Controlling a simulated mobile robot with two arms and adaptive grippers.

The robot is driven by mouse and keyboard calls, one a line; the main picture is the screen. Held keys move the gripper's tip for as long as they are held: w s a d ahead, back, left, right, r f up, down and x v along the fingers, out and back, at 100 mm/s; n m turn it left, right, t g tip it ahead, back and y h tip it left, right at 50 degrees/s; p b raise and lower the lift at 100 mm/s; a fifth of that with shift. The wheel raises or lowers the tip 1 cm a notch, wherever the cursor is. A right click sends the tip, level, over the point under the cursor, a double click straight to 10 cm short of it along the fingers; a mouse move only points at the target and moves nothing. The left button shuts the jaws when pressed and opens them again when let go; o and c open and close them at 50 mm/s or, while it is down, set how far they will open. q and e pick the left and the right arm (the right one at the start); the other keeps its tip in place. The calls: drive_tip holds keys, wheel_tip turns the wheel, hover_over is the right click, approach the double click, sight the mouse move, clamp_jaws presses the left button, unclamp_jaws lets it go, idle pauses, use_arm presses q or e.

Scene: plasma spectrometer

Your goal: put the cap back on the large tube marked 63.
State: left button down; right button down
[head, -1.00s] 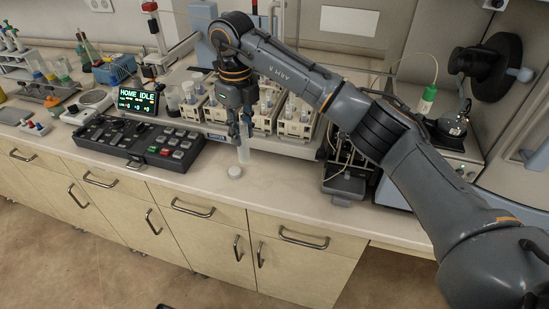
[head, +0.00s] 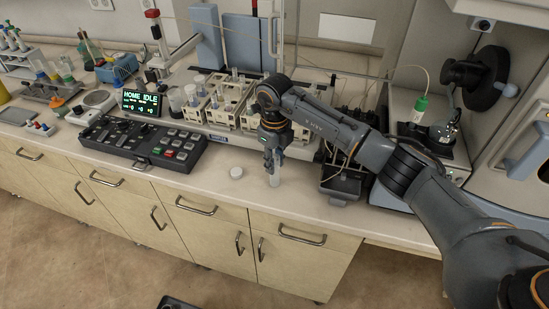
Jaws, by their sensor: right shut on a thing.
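My right gripper (head: 271,163) is shut on a clear, pale tube (head: 274,179) and points down over the front part of the counter. The tube hangs upright below the fingers; its upper part is hidden by them. I cannot tell whether its bottom touches the counter, and no number on it is readable. A small white round cap (head: 236,172) lies on the counter to the left of the tube, apart from it. My left gripper is not in view.
A black control panel (head: 140,143) lies left of the cap. Behind the gripper stand cream racks (head: 228,112) with tubes and bottles. A dark device (head: 343,183) stands to the right. The counter's front edge (head: 215,199) is close; a small strip around the cap is clear.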

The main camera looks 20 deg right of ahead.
drive_tip(key=shift+f, duration=0.15)
drive_tip(key=c, duration=1.1)
unclamp_jaws()
wheel_tip(320, 180, up, 12)
drive_tip(key=b, duration=0.3)
drive_tip(key=shift+r+b, duration=0.2)
drive_tip(key=shift+b, duration=0.2)
